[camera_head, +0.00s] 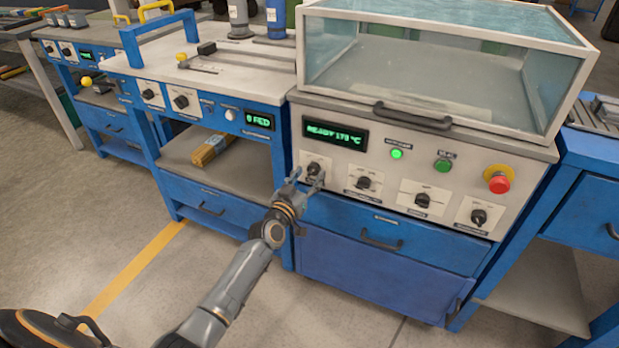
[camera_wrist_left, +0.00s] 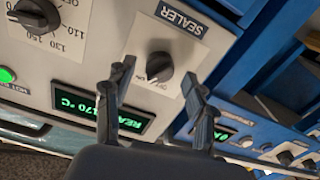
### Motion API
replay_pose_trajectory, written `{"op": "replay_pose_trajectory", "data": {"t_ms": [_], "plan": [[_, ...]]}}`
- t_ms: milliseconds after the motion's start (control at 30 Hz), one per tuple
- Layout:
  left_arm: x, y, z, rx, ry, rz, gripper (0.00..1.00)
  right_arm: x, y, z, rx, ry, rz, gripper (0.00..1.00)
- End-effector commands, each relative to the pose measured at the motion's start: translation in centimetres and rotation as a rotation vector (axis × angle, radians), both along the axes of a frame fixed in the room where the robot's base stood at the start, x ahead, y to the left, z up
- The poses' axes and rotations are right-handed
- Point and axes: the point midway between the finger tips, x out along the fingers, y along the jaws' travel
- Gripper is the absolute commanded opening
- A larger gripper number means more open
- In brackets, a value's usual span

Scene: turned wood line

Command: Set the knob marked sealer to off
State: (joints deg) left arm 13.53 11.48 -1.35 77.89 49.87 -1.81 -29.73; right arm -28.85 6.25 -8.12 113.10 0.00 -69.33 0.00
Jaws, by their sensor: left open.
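The sealer knob (camera_wrist_left: 160,66) is a dark round knob on a pale plate under a dark label reading SEALER in the wrist view, which is turned nearly upside down. Small marks stand at its edge, but I cannot read its setting for certain. In the head view the knob (camera_head: 313,168) is the leftmost on the white panel, partly behind my fingers. My left gripper (camera_head: 308,177) is open in front of it. In the wrist view the left gripper (camera_wrist_left: 158,72) has one finger on each side of the knob; contact cannot be told. My right gripper is out of view.
A green display (camera_head: 336,134) reads READY 170 °C above the knob. More knobs, such as the one beside it (camera_head: 364,183), line the panel to the right. A red button (camera_head: 499,184) is at the far right. A blue drawer (camera_head: 400,240) with a handle lies below.

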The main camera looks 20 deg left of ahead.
Motion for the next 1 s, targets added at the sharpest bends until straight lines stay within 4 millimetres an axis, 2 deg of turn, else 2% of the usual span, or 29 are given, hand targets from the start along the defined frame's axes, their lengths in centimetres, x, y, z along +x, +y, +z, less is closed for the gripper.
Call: {"op": "replay_pose_trajectory", "data": {"t_ms": [133, 467, 733, 1000], "plan": [[0.88, 0.01, 0.02, 0.0, -0.001, 0.0, 0.56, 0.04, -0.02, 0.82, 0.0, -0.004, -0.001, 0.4], [1.05, 0.02, 0.04, 0.001, 0.0, 0.0, 0.56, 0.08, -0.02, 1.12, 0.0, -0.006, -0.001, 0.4], [1.03, 0.02, 0.04, 0.001, 0.0, 0.0, 0.01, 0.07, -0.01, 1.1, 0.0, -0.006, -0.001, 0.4], [1.03, 0.02, 0.04, -0.022, 0.0, 0.0, 0.01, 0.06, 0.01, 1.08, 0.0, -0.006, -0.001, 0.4]]}}
